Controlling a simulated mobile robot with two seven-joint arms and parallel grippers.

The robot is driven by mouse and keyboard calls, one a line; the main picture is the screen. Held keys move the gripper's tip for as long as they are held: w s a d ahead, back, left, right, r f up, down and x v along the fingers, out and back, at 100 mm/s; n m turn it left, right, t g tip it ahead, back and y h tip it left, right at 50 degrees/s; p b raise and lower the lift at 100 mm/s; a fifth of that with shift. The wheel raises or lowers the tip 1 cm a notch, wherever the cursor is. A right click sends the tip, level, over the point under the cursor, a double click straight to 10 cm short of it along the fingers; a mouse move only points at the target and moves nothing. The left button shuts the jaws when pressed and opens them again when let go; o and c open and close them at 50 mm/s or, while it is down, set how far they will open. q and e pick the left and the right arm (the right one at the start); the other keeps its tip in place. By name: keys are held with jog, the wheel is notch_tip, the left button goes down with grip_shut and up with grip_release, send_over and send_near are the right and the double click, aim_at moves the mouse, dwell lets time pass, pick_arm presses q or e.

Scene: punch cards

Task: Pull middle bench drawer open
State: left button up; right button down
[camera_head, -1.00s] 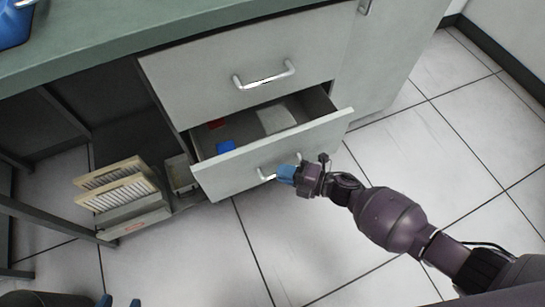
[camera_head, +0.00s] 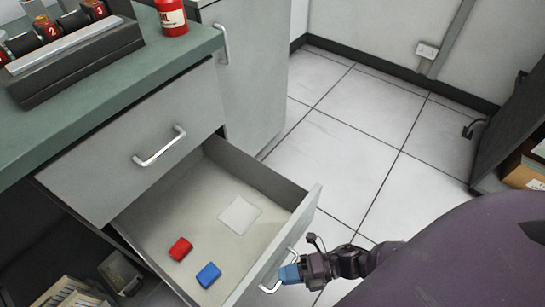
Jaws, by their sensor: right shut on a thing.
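The middle bench drawer (camera_head: 150,215) stands well out from the bench, below a closed upper drawer (camera_head: 120,130). Inside it lie a red block (camera_head: 180,248), a blue block (camera_head: 208,275) and a pale square card (camera_head: 239,215). My right gripper (camera_head: 287,274), with blue fingertips, is shut on the drawer handle (camera_head: 267,288) on the outside of the drawer front (camera_head: 300,225). My own arm covers the area right of the handle. My left gripper is not in the view.
The green bench top (camera_head: 110,85) carries a dark rack (camera_head: 75,55) with numbered items and a red container (camera_head: 172,15). A tall cabinet (camera_head: 255,70) stands beside the drawers. Tiled floor (camera_head: 360,120) is clear to the right. A dark unit (camera_head: 510,135) stands at the far right.

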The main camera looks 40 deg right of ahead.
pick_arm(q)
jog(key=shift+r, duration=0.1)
pick_arm(e)
jog(key=shift+s+d, duration=0.3)
jog(key=shift+s, duration=0.6)
jog(key=c, duration=1.2)
grip_release()
jog(key=shift+o, duration=0.2)
pick_arm(q)
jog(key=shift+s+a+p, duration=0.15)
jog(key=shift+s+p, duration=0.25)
jog(key=shift+p, duration=0.15)
pick_arm(e)
jog(key=v, duration=1.1)
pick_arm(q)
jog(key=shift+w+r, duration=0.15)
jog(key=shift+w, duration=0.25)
pick_arm(e)
jog(key=shift+w, duration=0.1)
